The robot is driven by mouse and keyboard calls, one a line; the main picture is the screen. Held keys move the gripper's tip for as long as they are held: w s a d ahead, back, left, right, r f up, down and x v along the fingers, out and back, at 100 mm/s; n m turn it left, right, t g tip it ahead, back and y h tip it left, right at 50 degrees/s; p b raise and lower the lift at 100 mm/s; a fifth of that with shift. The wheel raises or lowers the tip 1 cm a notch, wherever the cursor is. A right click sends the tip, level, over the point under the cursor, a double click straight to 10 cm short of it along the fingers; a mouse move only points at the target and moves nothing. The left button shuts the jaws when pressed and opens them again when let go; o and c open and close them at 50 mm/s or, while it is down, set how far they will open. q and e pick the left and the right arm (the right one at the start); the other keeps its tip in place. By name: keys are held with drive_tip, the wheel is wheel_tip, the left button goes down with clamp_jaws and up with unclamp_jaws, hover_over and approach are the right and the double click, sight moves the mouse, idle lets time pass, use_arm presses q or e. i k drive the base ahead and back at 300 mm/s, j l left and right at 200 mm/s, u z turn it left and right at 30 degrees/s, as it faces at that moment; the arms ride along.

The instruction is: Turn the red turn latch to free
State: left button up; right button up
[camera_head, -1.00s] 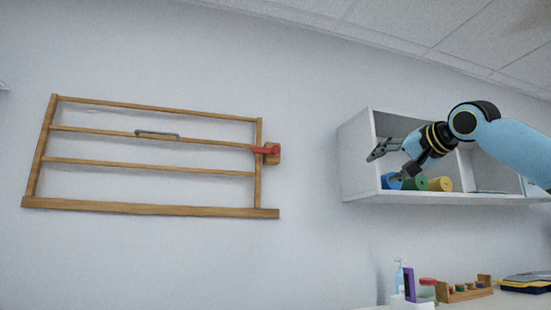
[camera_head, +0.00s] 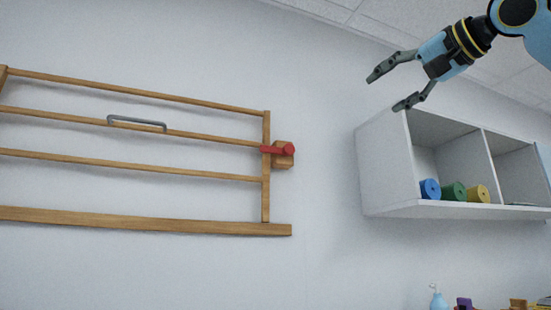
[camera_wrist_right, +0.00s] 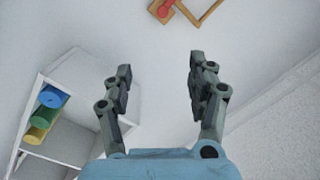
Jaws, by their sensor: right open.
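The red turn latch (camera_head: 279,149) sits on a small wooden block (camera_head: 284,160) at the right end of the wooden frame (camera_head: 266,190) on the wall. Its red bar lies about level and reaches left across the frame's right upright. In the right wrist view the red latch (camera_wrist_right: 166,8) shows at the top edge, partly cut off. My right gripper (camera_head: 388,88) is open and empty, up and to the right of the latch, well apart from it. In the wrist view its two fingers (camera_wrist_right: 160,85) stand wide with bare wall between them. My left gripper is not in view.
A grey handle (camera_head: 137,123) is on the frame's middle rail. A white wall shelf (camera_head: 388,165) at the right holds blue, green and yellow rolls (camera_head: 454,192). A blue bottle (camera_head: 438,300) stands below. The wall between frame and shelf is clear.

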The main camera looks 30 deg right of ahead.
sight(288, 149)
drive_tip(key=i, duration=0.9)
